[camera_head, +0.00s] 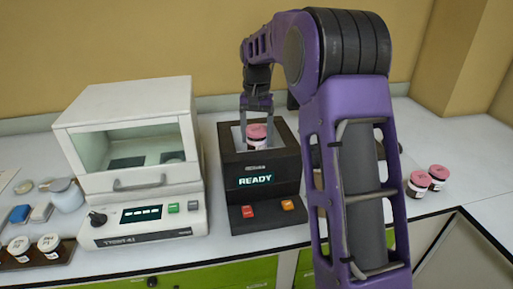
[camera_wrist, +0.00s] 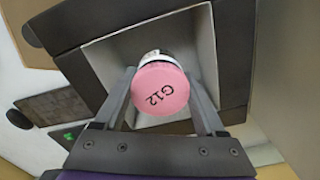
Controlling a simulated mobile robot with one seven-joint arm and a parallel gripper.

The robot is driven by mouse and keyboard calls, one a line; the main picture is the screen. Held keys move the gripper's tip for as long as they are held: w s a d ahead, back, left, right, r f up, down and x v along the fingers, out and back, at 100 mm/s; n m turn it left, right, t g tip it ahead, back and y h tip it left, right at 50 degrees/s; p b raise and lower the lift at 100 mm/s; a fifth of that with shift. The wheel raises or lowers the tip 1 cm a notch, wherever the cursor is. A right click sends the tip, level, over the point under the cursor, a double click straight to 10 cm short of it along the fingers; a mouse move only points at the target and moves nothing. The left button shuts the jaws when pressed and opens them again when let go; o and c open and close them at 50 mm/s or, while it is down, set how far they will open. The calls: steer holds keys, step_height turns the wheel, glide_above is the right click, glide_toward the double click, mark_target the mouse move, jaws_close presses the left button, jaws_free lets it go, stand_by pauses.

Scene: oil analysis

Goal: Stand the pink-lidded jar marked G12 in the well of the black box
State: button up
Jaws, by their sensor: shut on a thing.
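The pink-lidded jar (camera_wrist: 160,88) shows its lid marked G12 in the wrist view. It is at the mouth of the well of the black box, and it also shows in the head view (camera_head: 257,134). My gripper (camera_wrist: 162,92) is shut on the jar, with one finger on each side of it. The black box (camera_head: 237,215) stands in the middle of the counter, and its front display reads READY. The light-walled square well (camera_wrist: 100,55) surrounds the jar in the wrist view. The jar's lower part is hidden, so I cannot tell whether it touches the well's floor.
A white instrument (camera_head: 130,185) with a glass chamber stands just left of the box. Two other pink-lidded jars (camera_head: 438,172) (camera_head: 418,183) stand at the right. White-lidded jars (camera_head: 48,244) sit in a dark tray at the far left. My arm hides part of the counter right of the box.

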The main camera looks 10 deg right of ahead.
mark_target(257, 146)
steer(key=shift+f, duration=1.8)
steer(key=o, duration=1.5)
steer(key=shift+f, duration=0.15)
step_height(257, 146, up, 12)
steer(key=shift+r+p, duration=0.2)
steer(key=shift+p, duration=0.45)
